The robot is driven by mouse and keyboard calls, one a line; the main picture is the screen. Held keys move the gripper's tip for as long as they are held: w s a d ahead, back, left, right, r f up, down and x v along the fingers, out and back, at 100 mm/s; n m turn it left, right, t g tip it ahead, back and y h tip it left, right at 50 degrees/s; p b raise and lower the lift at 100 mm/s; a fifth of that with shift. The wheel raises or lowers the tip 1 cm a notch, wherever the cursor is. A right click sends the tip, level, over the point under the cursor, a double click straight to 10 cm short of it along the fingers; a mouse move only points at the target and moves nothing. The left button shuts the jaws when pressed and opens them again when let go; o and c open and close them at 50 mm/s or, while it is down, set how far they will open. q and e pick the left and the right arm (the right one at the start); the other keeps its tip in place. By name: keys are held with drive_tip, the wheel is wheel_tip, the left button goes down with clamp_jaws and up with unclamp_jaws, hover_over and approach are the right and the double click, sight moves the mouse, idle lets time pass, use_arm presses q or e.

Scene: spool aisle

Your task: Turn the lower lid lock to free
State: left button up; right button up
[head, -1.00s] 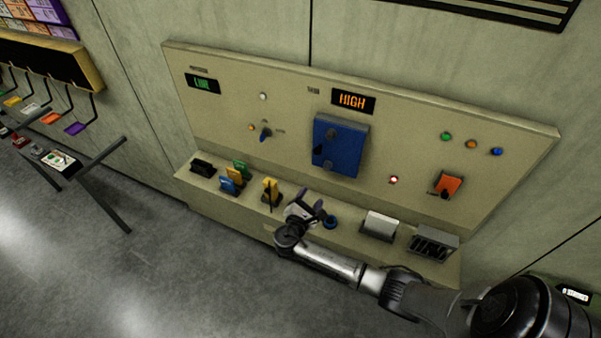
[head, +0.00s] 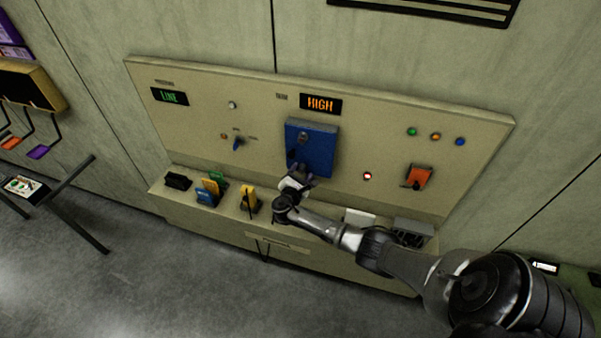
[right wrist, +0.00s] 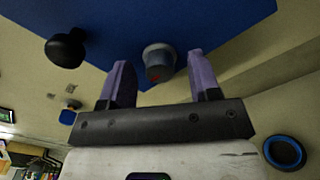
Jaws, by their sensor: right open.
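The blue lidded box (head: 318,150) is mounted on the beige panel, with dark knobs on its face. In the right wrist view the blue surface (right wrist: 200,22) fills the top. A grey round knob with a small red mark (right wrist: 158,62) stands out there, between and beyond my fingertips, apart from them. A black knob (right wrist: 66,48) is to its left. My right gripper (head: 300,177) is open and empty at the lower edge of the box; its purple fingers also show in the right wrist view (right wrist: 160,82). It partly hides the box's lower edge. My left gripper is not in view.
Below the box, a ledge holds coloured blocks (head: 212,190), a yellow piece (head: 249,198) and a grey slotted holder (head: 411,232). A blue ring (right wrist: 285,152) shows in the wrist view.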

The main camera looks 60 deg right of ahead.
drive_tip(key=shift+d, duration=0.15)
drive_tip(key=c, duration=0.9)
drive_tip(key=m+b, duration=0.2)
drive_tip(key=shift+f+m+b, duration=0.25)
drive_tip(key=shift+m+b, duration=0.05)
drive_tip(key=shift+b, duration=0.05)
drive_tip(key=m+b, duration=1.3)
drive_tip(key=b, duration=0.3)
drive_tip(key=shift+m, duration=0.3)
drive_tip(key=shift+r+m+b, duration=0.15)
drive_tip(key=shift+m+b, duration=0.65)
drive_tip(key=shift+b, duration=0.35)
